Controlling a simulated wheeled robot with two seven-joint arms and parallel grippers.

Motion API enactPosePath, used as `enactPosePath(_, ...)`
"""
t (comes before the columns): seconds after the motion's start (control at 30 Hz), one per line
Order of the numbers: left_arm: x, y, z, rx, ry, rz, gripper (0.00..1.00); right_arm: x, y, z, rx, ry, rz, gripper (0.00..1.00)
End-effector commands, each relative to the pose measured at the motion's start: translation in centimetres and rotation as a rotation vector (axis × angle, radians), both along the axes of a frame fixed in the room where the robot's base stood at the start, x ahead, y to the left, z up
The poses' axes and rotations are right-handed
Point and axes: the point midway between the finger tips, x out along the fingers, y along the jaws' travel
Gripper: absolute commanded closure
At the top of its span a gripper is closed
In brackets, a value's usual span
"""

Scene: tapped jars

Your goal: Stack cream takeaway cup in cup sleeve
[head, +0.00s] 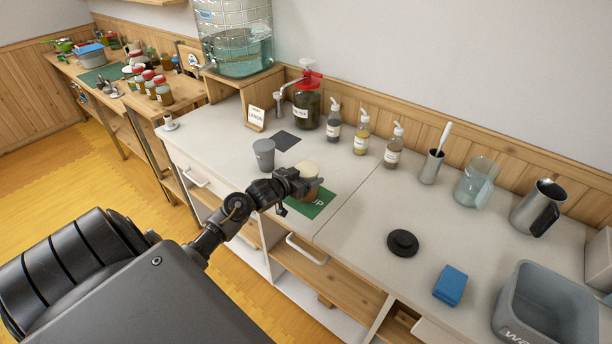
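A cream takeaway cup (310,166) stands upright over the green mat (322,204) near the counter's front edge. A tan-brown band, which looks like the cup sleeve (312,195), shows below the cream part. The cup seems to be in or directly above it; my gripper hides the join. My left gripper (309,184) is at the cup, with a finger crossing its front side. The far finger is hidden, so I cannot tell whether it grips the cup. My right gripper is out of view.
A grey cup (263,154) stands just left, near a dark square mat (286,140). A red-topped pump jar (307,105) and several pump bottles line the wall. A black disc (402,242), blue sponge (450,286) and grey tub (545,308) lie right. The counter between is clear.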

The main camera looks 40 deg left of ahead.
Motion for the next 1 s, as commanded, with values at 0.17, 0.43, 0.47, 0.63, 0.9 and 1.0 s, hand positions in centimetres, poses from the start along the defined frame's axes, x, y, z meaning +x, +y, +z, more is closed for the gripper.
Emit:
enactPosePath(0.17,0.0,0.0,0.0,0.000,0.000,0.000,0.14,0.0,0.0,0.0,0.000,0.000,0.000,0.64)
enactPosePath(0.43,0.0,0.0,0.5,0.000,-0.001,0.000,0.14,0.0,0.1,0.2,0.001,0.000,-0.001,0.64)
enactPosePath(0.47,0.0,0.0,0.8,0.001,-0.001,0.000,0.14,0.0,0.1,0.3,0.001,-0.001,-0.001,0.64)
enactPosePath(0.63,-2.1,0.0,1.5,0.002,0.002,-0.001,0.14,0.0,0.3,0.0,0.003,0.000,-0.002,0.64)
enactPosePath(0.9,-7.8,0.1,3.4,0.002,0.001,-0.002,0.14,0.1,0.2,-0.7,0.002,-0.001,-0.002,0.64)
enactPosePath(1.0,-9.4,0.1,3.9,0.002,0.002,-0.002,0.14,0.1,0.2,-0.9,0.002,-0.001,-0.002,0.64)
